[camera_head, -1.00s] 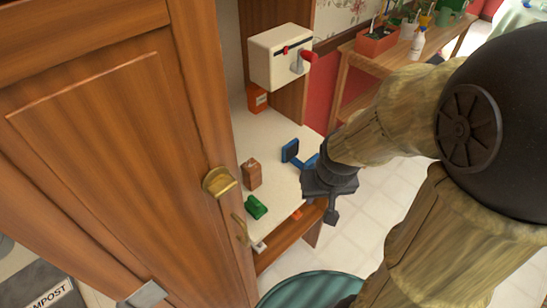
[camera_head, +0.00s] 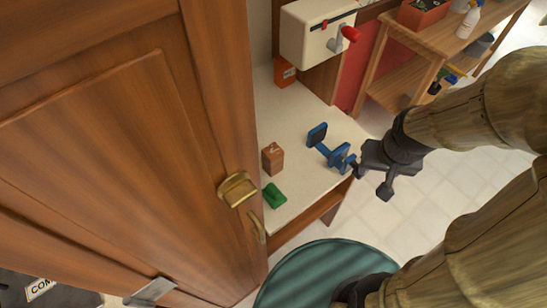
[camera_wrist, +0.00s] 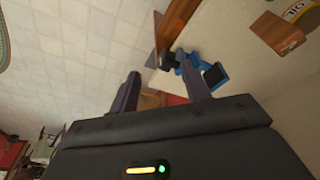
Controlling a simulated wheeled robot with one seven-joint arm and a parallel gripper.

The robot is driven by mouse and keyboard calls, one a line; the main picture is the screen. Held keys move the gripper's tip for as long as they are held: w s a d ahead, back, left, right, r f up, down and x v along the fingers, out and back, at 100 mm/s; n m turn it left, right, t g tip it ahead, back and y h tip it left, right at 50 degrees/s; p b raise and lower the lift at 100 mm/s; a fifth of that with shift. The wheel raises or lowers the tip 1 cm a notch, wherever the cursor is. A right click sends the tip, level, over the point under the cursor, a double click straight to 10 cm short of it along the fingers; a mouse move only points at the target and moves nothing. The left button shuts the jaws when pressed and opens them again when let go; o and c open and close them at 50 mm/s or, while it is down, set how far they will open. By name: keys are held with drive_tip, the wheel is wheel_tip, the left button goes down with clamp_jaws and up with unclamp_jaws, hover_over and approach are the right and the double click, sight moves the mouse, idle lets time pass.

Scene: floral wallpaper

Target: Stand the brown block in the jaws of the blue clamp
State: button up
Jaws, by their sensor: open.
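The brown block (camera_head: 273,159) stands on the cream counter, left of the blue clamp. The blue clamp (camera_head: 333,154) lies near the counter's right edge, with a dark-faced pad at its far end. My gripper (camera_head: 372,178) is open and appears empty, just right of the clamp's near end in the head view. In the wrist view my open fingers (camera_wrist: 161,92) point toward the clamp (camera_wrist: 211,74). The brown block also shows there at the upper right (camera_wrist: 277,34). I cannot tell whether a finger touches the clamp.
A green object (camera_head: 274,196) lies on the counter (camera_head: 305,190) in front of the block. An orange box (camera_head: 285,74) and a cream wall box with a red knob (camera_head: 318,33) are behind. A wooden cabinet door (camera_head: 120,150) fills the left.

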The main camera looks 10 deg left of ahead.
drive_tip(key=o, duration=0.4)
drive_tip(key=shift+w+a, duration=0.25)
drive_tip(key=shift+w, duration=0.05)
drive_tip(key=shift+c, duration=0.2)
drive_tip(key=shift+o, duration=0.3)
drive_tip(key=w+a+r+n+g+p, duration=0.1)
drive_tip(key=w+a+n, duration=0.4)
drive_tip(key=a, duration=0.6)
drive_tip(key=shift+w+a+r, duration=0.3)
drive_tip(key=shift+w+r, duration=0.15)
drive_tip(key=shift+w, duration=0.35)
drive_tip(key=n+g, duration=0.2)
drive_tip(key=n, duration=0.3)
hover_over(274, 149)
drive_tip(key=shift+r+p, duration=0.35)
drive_tip(key=shift+r, duration=0.1)
wheel_tip(274, 149, down, 12)
drive_tip(key=shift+f+p, duration=0.15)
drive_tip(key=shift+p, duration=0.65)
